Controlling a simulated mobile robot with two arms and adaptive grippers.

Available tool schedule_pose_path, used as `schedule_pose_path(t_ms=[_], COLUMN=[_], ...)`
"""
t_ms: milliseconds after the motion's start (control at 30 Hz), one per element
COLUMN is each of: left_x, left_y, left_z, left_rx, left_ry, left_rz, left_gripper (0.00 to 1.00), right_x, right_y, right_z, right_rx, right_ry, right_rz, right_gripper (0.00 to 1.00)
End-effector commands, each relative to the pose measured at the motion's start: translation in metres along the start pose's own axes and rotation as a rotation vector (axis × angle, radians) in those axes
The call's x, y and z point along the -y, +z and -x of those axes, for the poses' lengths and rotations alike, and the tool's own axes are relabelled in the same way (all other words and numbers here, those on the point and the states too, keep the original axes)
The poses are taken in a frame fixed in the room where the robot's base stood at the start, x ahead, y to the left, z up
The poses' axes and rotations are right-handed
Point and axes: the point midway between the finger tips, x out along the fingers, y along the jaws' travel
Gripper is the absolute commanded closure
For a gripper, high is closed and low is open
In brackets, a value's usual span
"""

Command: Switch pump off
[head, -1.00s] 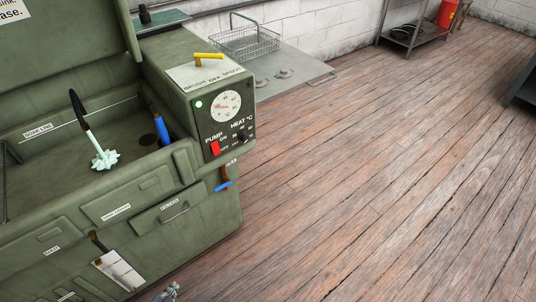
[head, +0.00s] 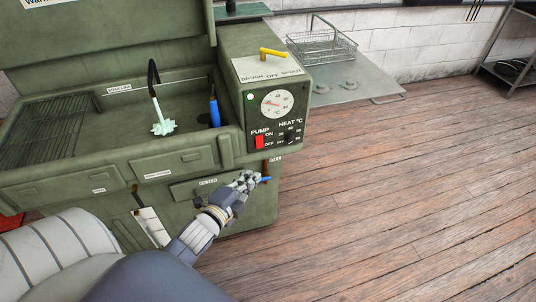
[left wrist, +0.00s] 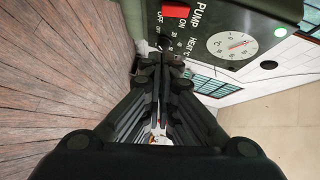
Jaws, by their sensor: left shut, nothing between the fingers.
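The red pump switch (head: 259,142) is on the dark control panel of the green parts washer, beside the ON and OFF labels. I cannot tell which way it is pressed. A green lamp (head: 250,97) glows above it. The switch also shows at the top of the left wrist view (left wrist: 174,12), beyond my fingers. My left gripper (head: 249,181) is shut and empty, in front of the washer and below the panel, apart from the switch. It also shows in the left wrist view (left wrist: 163,65). My right gripper is not in view.
Pale liquid (head: 163,127) splashes below the black spout (head: 153,72) in the basin. A yellow lever (head: 272,53) sits on top of the control box. The wooden floor to the right is clear.

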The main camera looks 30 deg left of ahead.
Motion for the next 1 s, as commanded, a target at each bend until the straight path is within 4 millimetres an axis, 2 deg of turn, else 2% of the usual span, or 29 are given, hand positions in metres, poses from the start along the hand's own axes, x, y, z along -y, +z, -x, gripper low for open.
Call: schedule_pose_path(t_ms=[167,267,800,1000], left_x=[0.000,0.000,0.001,0.000], left_y=[0.000,0.000,-0.001,0.019], left_z=[-0.004,-0.013,-0.102,-0.120], left_rx=[0.000,0.000,-0.001,0.000], left_ry=[0.000,0.000,-0.001,0.001], left_rz=[0.002,0.003,0.004,0.000], left_gripper=[1.00,1.00,1.00,1.00], right_x=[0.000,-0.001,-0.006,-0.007], right_y=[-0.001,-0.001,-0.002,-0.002], right_z=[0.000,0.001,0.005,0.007], right_rx=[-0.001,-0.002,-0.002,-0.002], right_ry=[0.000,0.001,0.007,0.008], right_rz=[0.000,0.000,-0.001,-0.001], right_gripper=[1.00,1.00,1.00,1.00])
